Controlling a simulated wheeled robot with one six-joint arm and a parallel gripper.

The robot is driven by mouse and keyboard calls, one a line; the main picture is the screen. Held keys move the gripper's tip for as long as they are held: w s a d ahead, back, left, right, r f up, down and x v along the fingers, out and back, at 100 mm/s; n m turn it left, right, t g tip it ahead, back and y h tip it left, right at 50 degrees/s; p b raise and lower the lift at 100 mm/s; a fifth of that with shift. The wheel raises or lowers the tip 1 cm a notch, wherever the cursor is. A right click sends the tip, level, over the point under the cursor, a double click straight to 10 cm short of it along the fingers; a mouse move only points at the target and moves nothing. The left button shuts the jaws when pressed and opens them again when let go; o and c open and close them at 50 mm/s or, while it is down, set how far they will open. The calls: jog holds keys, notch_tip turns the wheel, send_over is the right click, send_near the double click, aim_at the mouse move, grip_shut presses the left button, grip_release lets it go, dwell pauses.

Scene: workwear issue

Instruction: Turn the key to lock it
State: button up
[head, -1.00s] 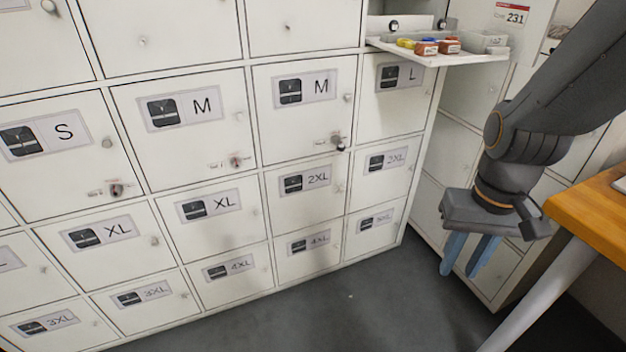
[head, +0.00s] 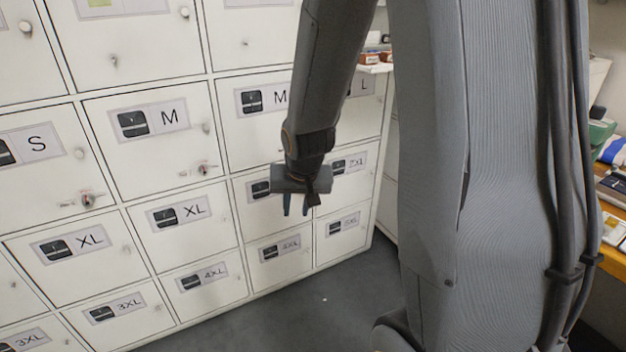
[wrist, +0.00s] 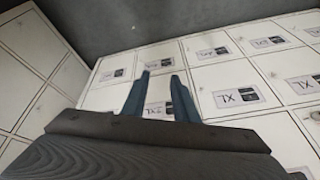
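In the head view a key (head: 88,200) sits in the lock of the S locker door (head: 40,180). Another key (head: 204,169) sits in the lock of the left M door (head: 150,160). The right M door (head: 240,130) is partly covered by my arm, and its lock is hidden. All these doors look closed. My gripper (head: 295,206) hangs pointing down in front of the 2XL door, right of and lower than both visible keys. Its blue fingers are apart and empty. The wrist view shows the fingers (wrist: 160,98) over locker fronts, with no key discernible.
My own arm and column block the right half of the head view. An open shelf with coloured items (head: 372,58) shows in part behind the arm. Grey floor (head: 300,315) is clear below the lockers. An orange table (head: 610,262) stands at the far right.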

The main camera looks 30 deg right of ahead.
jog(key=w+d+f+m+t+b, duration=0.1)
jog(key=w+d+f+m+t, duration=0.15)
jog(key=w+d+t, duration=0.4)
jog(key=w+d+f+m+t+b, duration=0.1)
jog(key=w+d+f+m, duration=0.2)
jog(key=w, duration=0.7)
jog(key=w+d+f+m+t+b, duration=0.1)
jog(key=w+d+f+m+t, duration=0.1)
jog(key=w+d+m+t, duration=0.45)
jog(key=d+f+m+t+y+b, duration=0.1)
jog(key=d+f+t+b, duration=0.1)
jog(key=b+x, duration=0.3)
jog(key=x, duration=0.7)
jog(key=shift+r, duration=0.4)
jog(key=shift+w+d, duration=0.1)
jog(key=shift+w, duration=0.05)
jog(key=shift+c, duration=0.3)
grip_shut()
jog(key=shift+w+r, duration=0.15)
jog(key=shift+r, duration=0.1)
